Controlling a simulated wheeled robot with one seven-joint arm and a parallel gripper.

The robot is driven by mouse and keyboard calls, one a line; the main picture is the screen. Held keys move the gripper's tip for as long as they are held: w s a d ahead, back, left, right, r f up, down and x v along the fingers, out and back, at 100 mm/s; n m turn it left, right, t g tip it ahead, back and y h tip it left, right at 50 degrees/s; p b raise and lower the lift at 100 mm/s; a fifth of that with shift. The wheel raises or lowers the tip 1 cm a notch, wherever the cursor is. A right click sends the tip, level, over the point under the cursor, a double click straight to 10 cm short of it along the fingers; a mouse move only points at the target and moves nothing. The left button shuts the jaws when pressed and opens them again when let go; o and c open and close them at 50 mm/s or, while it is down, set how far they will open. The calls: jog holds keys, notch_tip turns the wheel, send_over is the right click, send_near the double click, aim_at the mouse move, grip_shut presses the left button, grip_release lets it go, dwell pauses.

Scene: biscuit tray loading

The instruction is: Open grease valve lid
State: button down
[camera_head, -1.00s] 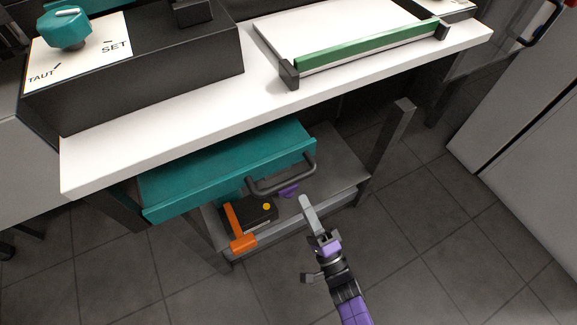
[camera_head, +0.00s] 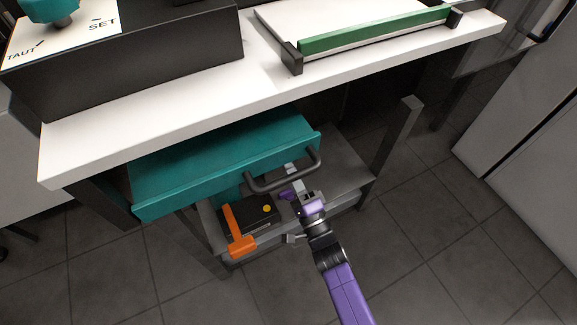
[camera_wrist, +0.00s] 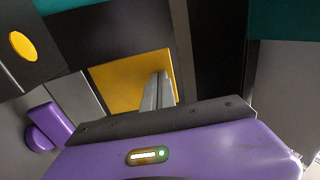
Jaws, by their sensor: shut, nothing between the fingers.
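My gripper (camera_head: 291,170) is shut and empty. In the head view it reaches in low under the teal drawer's grey handle, and the handle bar partly covers its fingers. In the wrist view the grey fingers (camera_wrist: 157,88) stand in front of a yellow square panel (camera_wrist: 120,77) edged in black; I cannot tell whether they touch it. A purple knob-like part (camera_wrist: 46,126) is at the left of the wrist view. A black box (camera_head: 257,209) with a yellow disc (camera_head: 267,208) and an orange lever (camera_head: 233,230) is left of the gripper. I cannot tell which part is the grease valve lid.
The teal drawer (camera_head: 215,160) juts out under the white table (camera_head: 150,130), with its curved handle (camera_head: 285,184) close above my gripper. A grey shelf (camera_head: 345,178) and a table leg (camera_head: 398,140) are to the right. Open tiled floor (camera_head: 440,240) lies in front.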

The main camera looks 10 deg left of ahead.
jog(key=shift+r+p, duration=0.15)
jog(key=shift+p, duration=0.2)
jog(key=w+a+r+g+h+p, duration=0.1)
jog(key=p, duration=0.5)
jog(key=w+a+r+g+h+p, duration=0.1)
jog(key=w+g+p, duration=0.1)
jog(key=p, duration=0.4)
jog(key=shift+w+r+g+p, duration=0.1)
jog(key=shift+r+g+p, duration=0.2)
jog(key=shift+p, duration=0.1)
jog(key=p, duration=0.1)
jog(key=w+a+g+h+p, duration=0.1)
jog(key=p, duration=0.1)
jog(key=shift+f, duration=0.2)
jog(key=shift+w, duration=0.1)
